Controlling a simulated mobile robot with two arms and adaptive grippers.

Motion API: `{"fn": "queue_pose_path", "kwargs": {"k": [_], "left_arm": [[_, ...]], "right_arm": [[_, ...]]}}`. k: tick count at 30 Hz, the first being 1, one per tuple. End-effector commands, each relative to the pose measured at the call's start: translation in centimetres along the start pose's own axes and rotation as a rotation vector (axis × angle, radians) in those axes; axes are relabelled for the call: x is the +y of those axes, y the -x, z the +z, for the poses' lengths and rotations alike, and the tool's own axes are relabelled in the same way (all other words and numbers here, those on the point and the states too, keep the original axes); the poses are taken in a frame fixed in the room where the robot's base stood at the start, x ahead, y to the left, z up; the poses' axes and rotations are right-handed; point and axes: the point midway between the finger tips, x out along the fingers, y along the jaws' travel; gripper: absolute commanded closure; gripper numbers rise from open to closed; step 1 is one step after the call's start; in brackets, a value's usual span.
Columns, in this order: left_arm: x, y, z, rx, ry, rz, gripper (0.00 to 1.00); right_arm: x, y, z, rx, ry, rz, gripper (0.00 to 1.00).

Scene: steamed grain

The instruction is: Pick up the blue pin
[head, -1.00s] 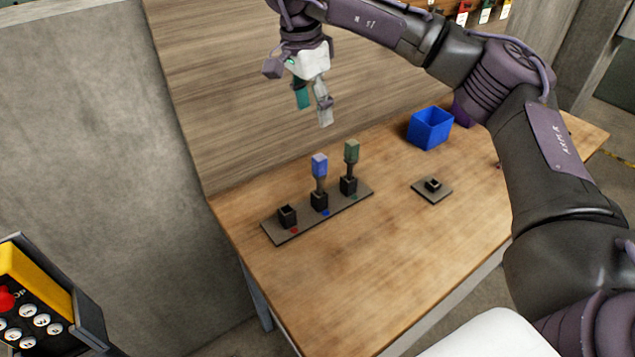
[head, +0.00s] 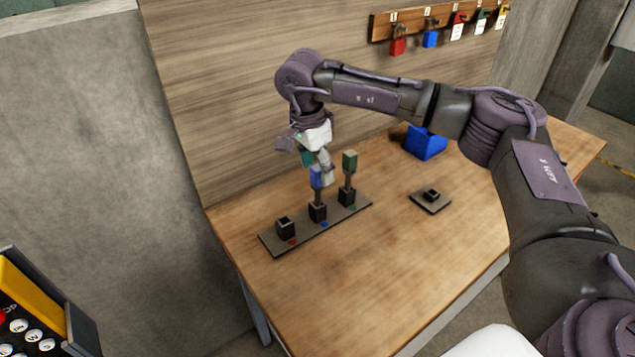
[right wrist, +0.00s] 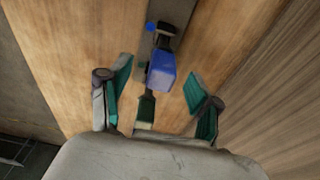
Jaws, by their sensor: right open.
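The blue pin (head: 316,178) stands upright in the middle black socket of the grey strip (head: 271,243), beside a blue dot. My right gripper (head: 318,172) is open, pointing down at the pin's top from above. In the right wrist view the blue pin's head (right wrist: 161,72) shows between the two spread teal-lined fingers and slightly ahead of them, apart from both. The green pin (head: 349,161) stands in the right socket; it also shows in the right wrist view (right wrist: 146,108), low between the fingers. The left socket (head: 285,228), by a red dot, is empty. My left gripper is not seen.
A small plate (head: 431,203) with an empty socket lies to the right on the wooden table (head: 345,275). A blue bin (head: 425,143) stands behind it. A wooden panel rises behind the strip. The table's front is clear.

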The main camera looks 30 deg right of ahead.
Motion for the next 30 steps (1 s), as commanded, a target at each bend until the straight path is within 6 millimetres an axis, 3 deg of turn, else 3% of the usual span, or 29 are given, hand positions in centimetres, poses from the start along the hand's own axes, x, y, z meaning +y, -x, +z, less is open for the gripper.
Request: {"fn": "queue_pose_path", "kwargs": {"k": [3, 7, 16, 27, 30], "left_arm": [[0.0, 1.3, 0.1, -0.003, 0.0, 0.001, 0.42], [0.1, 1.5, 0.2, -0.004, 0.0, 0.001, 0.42], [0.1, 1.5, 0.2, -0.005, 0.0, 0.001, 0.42], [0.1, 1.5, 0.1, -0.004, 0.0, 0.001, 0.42], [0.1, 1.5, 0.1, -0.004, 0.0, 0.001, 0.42]], "right_arm": [[-0.1, -1.6, -0.2, 0.0, -0.001, 0.005, 0.37], [-0.1, -3.3, -0.2, 0.001, -0.001, 0.003, 0.37], [-0.1, -3.8, -0.2, 0.001, -0.001, 0.001, 0.38], [-0.1, -3.7, -0.2, 0.0, -0.001, 0.001, 1.0], [-0.1, -3.7, -0.2, 0.0, -0.001, 0.0, 1.0]]}}
